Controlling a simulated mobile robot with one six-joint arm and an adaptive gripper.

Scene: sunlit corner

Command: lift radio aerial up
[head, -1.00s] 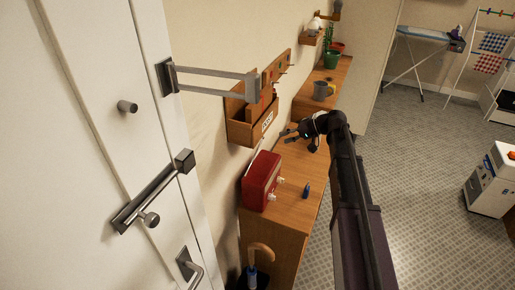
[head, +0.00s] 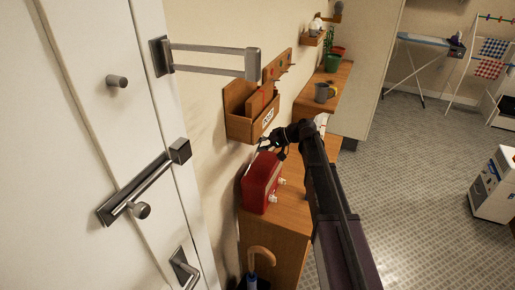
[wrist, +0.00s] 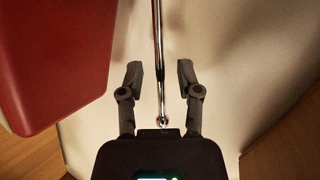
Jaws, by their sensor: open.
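The red radio (head: 260,183) stands on the wooden cabinet against the wall, its knobs facing right. In the wrist view part of its red body (wrist: 60,50) fills the upper left. The aerial (wrist: 158,45) is a thin chrome rod with a small rounded tip, running down from the top edge between my fingers. My gripper (wrist: 158,72) is open, with one finger on each side of the aerial and a gap to both. In the head view my gripper (head: 270,142) is just above the radio's far end, below the letter rack; the aerial is hard to make out there.
A wooden letter rack (head: 250,122) hangs on the wall close above my gripper. The cabinet top (head: 292,208) is partly hidden by my arm. A grey mug (head: 323,92) and a green pot (head: 332,62) stand farther back.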

